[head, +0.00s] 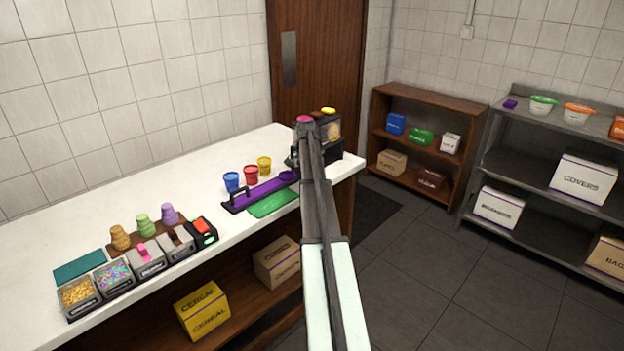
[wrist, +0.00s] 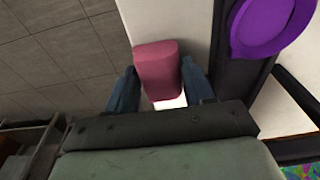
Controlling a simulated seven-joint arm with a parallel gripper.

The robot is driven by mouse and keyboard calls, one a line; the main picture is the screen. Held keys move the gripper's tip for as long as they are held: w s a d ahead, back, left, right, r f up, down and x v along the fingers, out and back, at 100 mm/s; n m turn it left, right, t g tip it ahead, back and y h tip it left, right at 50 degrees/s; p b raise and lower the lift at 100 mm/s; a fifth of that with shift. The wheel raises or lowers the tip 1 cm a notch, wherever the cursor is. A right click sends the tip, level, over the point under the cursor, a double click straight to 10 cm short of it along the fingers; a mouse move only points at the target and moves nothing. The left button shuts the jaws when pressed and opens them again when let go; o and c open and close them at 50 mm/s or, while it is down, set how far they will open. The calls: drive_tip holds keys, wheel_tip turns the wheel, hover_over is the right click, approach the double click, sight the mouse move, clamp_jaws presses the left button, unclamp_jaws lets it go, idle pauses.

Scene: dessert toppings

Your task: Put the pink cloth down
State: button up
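In the wrist view, the pink cloth (wrist: 156,66) looks like a small folded block with rounded edges. It sits between the two dark blue fingers of my gripper (wrist: 159,74), which close against its two sides. Bright white counter surface (wrist: 150,18) shows beyond and beside it. The gap between cloth and counter is hard to judge. In the head view, my arm reaches to the counter's far right end, and I cannot make out the cloth or fingertips clearly there.
Tiled floor (wrist: 65,60) lies left, past the counter edge. On the counter (head: 130,185) are cups, a green mat (head: 273,203) and topping bins (head: 115,277). Shelves (head: 425,140) stand behind at right.

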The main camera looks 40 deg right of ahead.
drive_tip(key=o, duration=0.4)
drive_tip(key=r, duration=0.4)
drive_tip(key=a+r, duration=0.1)
drive_tip(key=r, duration=0.7)
drive_tip(key=shift+a+r, duration=0.1)
drive_tip(key=shift+a, duration=0.1)
